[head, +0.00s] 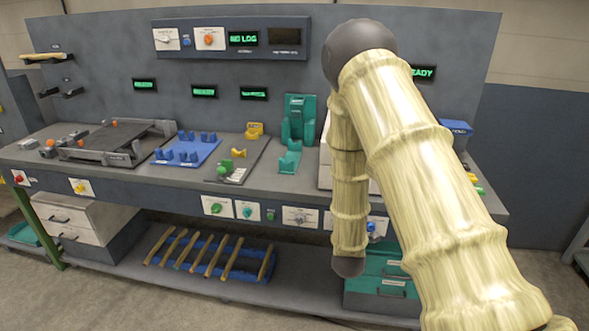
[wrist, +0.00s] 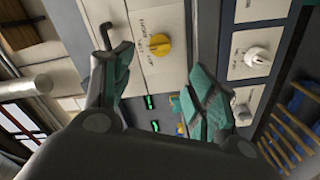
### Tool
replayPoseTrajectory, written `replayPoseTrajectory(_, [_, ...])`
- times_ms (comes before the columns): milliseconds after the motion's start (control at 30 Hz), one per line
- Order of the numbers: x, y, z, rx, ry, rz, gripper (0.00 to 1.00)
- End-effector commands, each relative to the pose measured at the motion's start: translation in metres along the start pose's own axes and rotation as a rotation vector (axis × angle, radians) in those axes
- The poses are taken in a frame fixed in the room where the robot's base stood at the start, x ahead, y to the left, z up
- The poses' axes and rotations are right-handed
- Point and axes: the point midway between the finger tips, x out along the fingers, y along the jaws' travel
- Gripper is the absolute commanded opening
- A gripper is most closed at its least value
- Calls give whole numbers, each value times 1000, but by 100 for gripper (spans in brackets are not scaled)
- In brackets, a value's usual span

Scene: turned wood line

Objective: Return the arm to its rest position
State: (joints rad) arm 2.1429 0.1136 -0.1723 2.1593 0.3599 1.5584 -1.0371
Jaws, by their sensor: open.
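My arm (head: 425,185) rises from the lower right of the head view, bends at a dark joint near the top and hangs down in front of the bench. Its lower end is near the bench's front edge, and my gripper is not visible in the head view. In the wrist view my gripper (wrist: 160,88) is open, its teal-padded fingers spread wide with nothing held between them. Beyond them is a white panel with a yellow knob (wrist: 159,45). I cannot tell how far the fingers are from it.
The workbench (head: 130,180) bears a blue fixture (head: 187,150), a grey clamp frame (head: 110,140) and a green stand (head: 298,120). A blue rack of wooden rods (head: 210,255) lies on the lower shelf. Teal drawers (head: 385,285) stand behind my arm. The floor at front left is clear.

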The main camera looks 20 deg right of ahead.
Motion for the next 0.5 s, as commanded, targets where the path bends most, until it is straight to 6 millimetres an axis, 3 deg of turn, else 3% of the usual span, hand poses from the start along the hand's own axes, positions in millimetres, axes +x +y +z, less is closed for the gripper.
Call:
replayPoseTrajectory(133, [-2,-4,2,6,-2,-12,58])
replayPoseTrajectory(233, [-12,-24,8,33,-14,-71,58])
replayPoseTrajectory(367, [-42,-74,25,108,-60,-221,58])
replayPoseTrajectory(500, [-91,-134,48,208,-150,-416,58])
